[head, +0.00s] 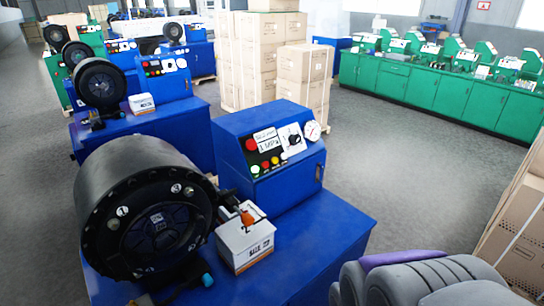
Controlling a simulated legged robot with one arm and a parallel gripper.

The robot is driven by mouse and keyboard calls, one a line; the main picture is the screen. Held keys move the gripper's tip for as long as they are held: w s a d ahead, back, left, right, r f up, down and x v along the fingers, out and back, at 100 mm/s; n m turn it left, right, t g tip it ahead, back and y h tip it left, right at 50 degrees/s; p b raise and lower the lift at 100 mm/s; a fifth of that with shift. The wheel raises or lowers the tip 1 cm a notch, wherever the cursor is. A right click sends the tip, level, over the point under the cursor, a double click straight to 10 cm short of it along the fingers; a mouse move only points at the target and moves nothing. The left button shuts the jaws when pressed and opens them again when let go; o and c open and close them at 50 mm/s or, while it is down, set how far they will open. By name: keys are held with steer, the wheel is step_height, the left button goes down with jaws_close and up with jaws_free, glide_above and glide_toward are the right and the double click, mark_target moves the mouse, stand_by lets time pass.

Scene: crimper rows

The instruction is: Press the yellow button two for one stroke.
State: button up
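The nearest crimper is a blue machine with a large black round head (150,215) and a blue control box (290,185). The sloped panel of the control box faces me. It has a red button (251,144) at upper left and a row of small coloured buttons below the display label. A yellow button (275,160) shows in that row, with red and green ones beside it. The numbers on the buttons are too small to read. A round gauge (312,130) sits at the panel's right. I cannot make out my gripper's fingers in this view, and nothing touches the panel.
A white carton (245,243) stands on the machine's blue top, in front of the control box. Grey rounded shapes (430,283) fill the lower right. More blue crimpers (165,110) stand behind, with stacked cartons (262,60) and green benches (440,95). Grey floor (385,165) is open right of the machine.

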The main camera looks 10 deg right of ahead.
jaws_close()
stand_by(1.5)
